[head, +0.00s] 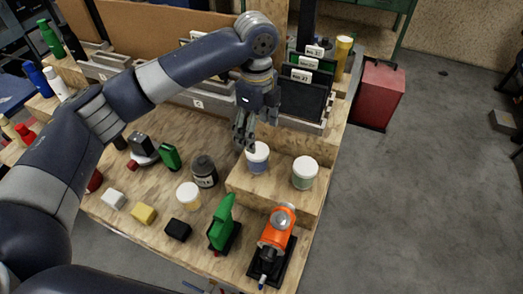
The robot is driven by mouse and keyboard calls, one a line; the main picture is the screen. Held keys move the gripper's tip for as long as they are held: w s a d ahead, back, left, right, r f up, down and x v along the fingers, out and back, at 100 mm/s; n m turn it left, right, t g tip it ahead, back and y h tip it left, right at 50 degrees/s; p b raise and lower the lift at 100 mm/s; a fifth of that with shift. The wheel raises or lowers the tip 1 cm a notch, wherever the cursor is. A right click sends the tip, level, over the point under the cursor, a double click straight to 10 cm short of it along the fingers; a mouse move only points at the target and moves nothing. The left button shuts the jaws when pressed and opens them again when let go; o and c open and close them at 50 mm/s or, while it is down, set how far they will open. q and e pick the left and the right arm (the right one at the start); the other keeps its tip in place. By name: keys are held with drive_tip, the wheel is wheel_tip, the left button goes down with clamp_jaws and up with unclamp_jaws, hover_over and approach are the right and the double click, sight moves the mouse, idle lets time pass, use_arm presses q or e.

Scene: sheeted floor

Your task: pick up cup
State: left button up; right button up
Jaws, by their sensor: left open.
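My left gripper (243,145) points down over the back left part of a small raised wooden block (275,187). Its fingers are open and close to a small blue-grey cup-like container with a white top (258,159). The fingertips overlap its left edge in the picture; I cannot tell whether they touch it. A similar green-grey container with a white top (304,174) stands upright on the same block to the right, clear of the gripper. I cannot tell which one is the cup. My right gripper is not in view.
A dark jar (204,171), a white-topped yellow jar (188,195), a green tool (222,223) and an orange tool (276,232) stand close by on the wooden table. Dark upright bins (303,98) stand behind the gripper. A red box (379,93) is on the floor at right.

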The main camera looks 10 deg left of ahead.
sight(258, 150)
use_arm(q)
drive_tip(key=shift+w+f+p, duration=0.15)
drive_tip(key=shift+w+f, duration=0.05)
drive_tip(key=shift+f, duration=0.3)
drive_tip(key=shift+w+f+p, duration=0.15)
drive_tip(key=shift+f, duration=0.35)
drive_tip(key=f, duration=0.1)
drive_tip(key=s+f+p, duration=0.1)
drive_tip(key=f, duration=0.1)
drive_tip(key=shift+f, duration=0.6)
wheel_tip(258, 150, down, 4)
drive_tip(key=shift+r+p, duration=0.2)
drive_tip(key=shift+p, duration=0.95)
drive_tip(key=shift+s+f, duration=0.1)
drive_tip(key=shift+f, duration=0.4)
drive_tip(key=c, duration=1.2)
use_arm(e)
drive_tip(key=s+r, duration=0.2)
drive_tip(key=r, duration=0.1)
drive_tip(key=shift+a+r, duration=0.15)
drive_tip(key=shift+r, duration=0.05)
